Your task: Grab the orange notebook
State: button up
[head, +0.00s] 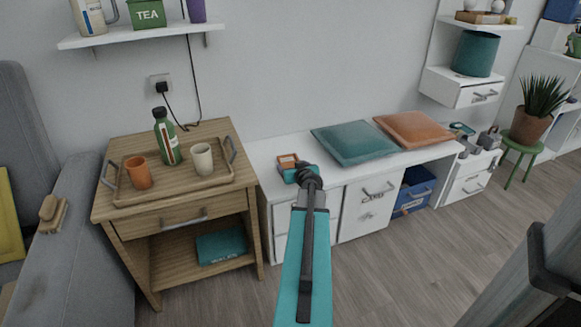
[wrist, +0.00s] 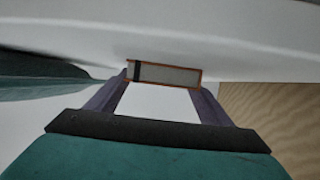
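The orange notebook (head: 287,160) is on the white desk, beside the wooden nightstand. In the wrist view the orange notebook (wrist: 168,73) shows as a pale page edge between thin orange covers, with a dark band near its left end. My gripper (head: 288,168) is right at it, its teal hand just in front of the notebook. In the wrist view my gripper's (wrist: 160,86) two dark fingers stand wide apart with an empty gap between them. The notebook lies across the fingertips, seemingly just beyond them; contact cannot be made out.
A wooden nightstand (head: 190,212) holds a tray (head: 225,183) with a green bottle (head: 166,138), an orange cup (head: 138,172) and a pale cup (head: 202,158). A teal cushion (head: 354,142) and an orange cushion (head: 415,129) lie right of the notebook on the desk (head: 262,150).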

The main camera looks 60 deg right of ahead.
aim_at(292, 160)
jog(key=c, duration=0.8)
jog(key=shift+r, duration=0.15)
jog(key=shift+r+p, duration=0.75)
jog(key=shift+r, duration=0.8)
jog(key=shift+s+a+r, duration=0.2)
jog(key=s+a, duration=0.1)
jog(key=s, duration=0.1)
jog(key=s+a, duration=0.3)
jog(key=shift+s+a+r, duration=0.25)
jog(key=shift+s+a, duration=0.1)
jog(key=shift+s, duration=0.05)
jog(key=shift+s+a+r+p, duration=0.15)
jog(key=shift+r+p, duration=0.05)
jog(key=shift+p, duration=0.1)
jog(key=s+a+p, duration=0.1)
jog(key=s+p, duration=0.1)
jog(key=p, duration=0.3)
jog(key=s+a+p, duration=0.2)
jog(key=p, duration=0.3)
jog(key=s+a+p, duration=0.1)
jog(key=s+p, duration=0.1)
jog(key=p, duration=0.3)
jog(key=shift+a+r, duration=0.2)
jog(key=shift+a, duration=0.15)
